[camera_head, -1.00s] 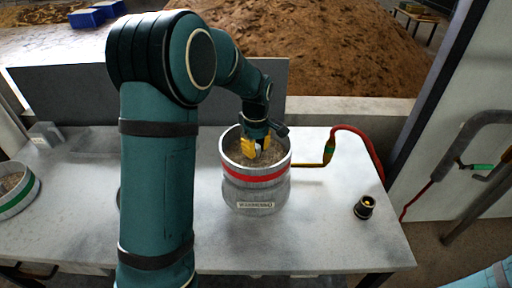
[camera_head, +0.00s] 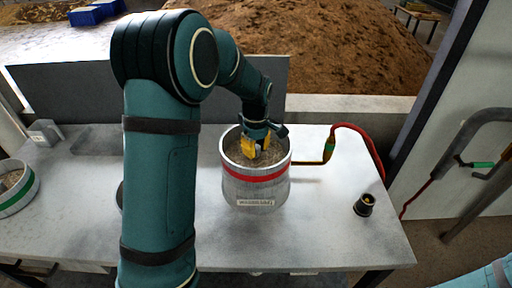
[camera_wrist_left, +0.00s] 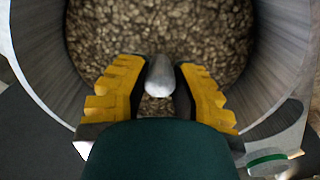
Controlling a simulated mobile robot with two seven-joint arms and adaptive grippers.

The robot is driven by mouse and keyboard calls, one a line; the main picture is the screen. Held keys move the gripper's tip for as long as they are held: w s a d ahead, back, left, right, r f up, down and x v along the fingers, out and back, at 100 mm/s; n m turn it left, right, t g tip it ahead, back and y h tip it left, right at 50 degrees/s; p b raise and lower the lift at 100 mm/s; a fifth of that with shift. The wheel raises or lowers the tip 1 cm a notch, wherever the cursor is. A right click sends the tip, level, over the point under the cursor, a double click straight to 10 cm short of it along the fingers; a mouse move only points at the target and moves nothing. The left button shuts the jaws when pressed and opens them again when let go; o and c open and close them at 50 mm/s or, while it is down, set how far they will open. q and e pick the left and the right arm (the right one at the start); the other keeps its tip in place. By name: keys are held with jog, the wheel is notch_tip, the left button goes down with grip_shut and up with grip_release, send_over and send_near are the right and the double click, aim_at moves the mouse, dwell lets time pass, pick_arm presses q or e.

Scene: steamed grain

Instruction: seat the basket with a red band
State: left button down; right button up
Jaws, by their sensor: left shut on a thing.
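The basket with a red band (camera_head: 240,174) is a grey round vessel filled with brown grain. It stands upright on or in the grey labelled pot (camera_head: 256,203) on the bench, and the two look lined up. I cannot tell whether its lower edge is fully down. My left gripper (camera_head: 257,147) is inside the basket's mouth. In the left wrist view its yellow fingers (camera_wrist_left: 159,90) are shut on a grey rounded handle (camera_wrist_left: 160,72) at the middle, above the grain. My right gripper is out of view.
A basket with a green band (camera_head: 18,190) stands at the bench's left. A red hose (camera_head: 368,143) with a green-sleeved fitting is behind the pot at right. A small black cup (camera_head: 364,206) stands at right. The bench front (camera_head: 320,245) is clear.

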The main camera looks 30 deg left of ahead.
pick_arm(q)
jog(key=shift+f, duration=0.1)
dwell(0.3)
jog(key=c, duration=0.8)
grip_release()
notch_tip(320, 180, up, 12)
